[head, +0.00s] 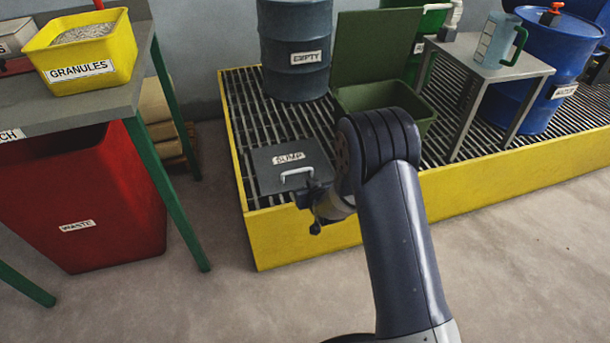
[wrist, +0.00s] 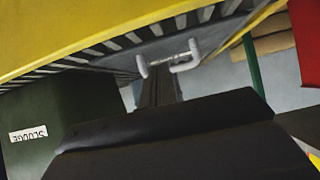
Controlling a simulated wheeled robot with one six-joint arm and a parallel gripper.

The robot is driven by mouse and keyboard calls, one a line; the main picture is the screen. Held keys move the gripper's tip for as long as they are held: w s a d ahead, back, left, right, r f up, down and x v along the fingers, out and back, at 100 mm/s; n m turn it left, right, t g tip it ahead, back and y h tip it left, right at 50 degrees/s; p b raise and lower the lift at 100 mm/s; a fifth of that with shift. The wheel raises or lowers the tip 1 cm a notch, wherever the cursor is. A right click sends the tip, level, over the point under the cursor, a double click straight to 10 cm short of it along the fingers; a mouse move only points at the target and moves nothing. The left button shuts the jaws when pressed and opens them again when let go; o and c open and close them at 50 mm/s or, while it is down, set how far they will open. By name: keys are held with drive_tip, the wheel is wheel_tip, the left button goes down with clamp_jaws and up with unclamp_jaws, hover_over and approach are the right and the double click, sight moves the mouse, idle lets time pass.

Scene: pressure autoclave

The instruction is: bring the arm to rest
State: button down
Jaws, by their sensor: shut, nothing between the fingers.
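My arm reaches up from the bottom in the head view and bends at a dark elbow over the front of the yellow-edged grated platform. My gripper (head: 310,208) is small and partly hidden behind the arm there, near the platform's front edge. In the wrist view its dark body fills the lower middle, with the narrow fingers (wrist: 158,88) beyond it. It is shut and holds nothing. The grey sump lid (head: 284,168) with its white handle (head: 297,174) lies flat on the grating behind the gripper. The handle (wrist: 170,62) shows just past the fingers in the wrist view; I cannot tell whether they touch.
The yellow platform wall (head: 480,183) runs across the front. A green bin (head: 362,97) with a raised lid stands behind my elbow. A small grey table (head: 485,58) carries a jug (head: 497,40). The red waste bin (head: 95,200) is at left under the bench. Floor in front is clear.

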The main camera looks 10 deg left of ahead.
drive_tip(key=shift+s+d+f, duration=0.15)
drive_tip(key=shift+s+f, duration=0.1)
drive_tip(key=shift+s, duration=0.15)
drive_tip(key=shift+w, duration=0.1)
wheel_tip(320, 180, up, 5)
drive_tip(key=b, duration=0.2)
hover_over(299, 170)
drive_tip(key=s+d, duration=0.1)
drive_tip(key=s, duration=0.1)
wheel_tip(299, 170, down, 3)
drive_tip(key=shift+s+d+r, duration=0.1)
drive_tip(key=shift+s, duration=0.05)
drive_tip(key=shift+f+g, duration=0.3)
drive_tip(key=shift+f, duration=0.5)
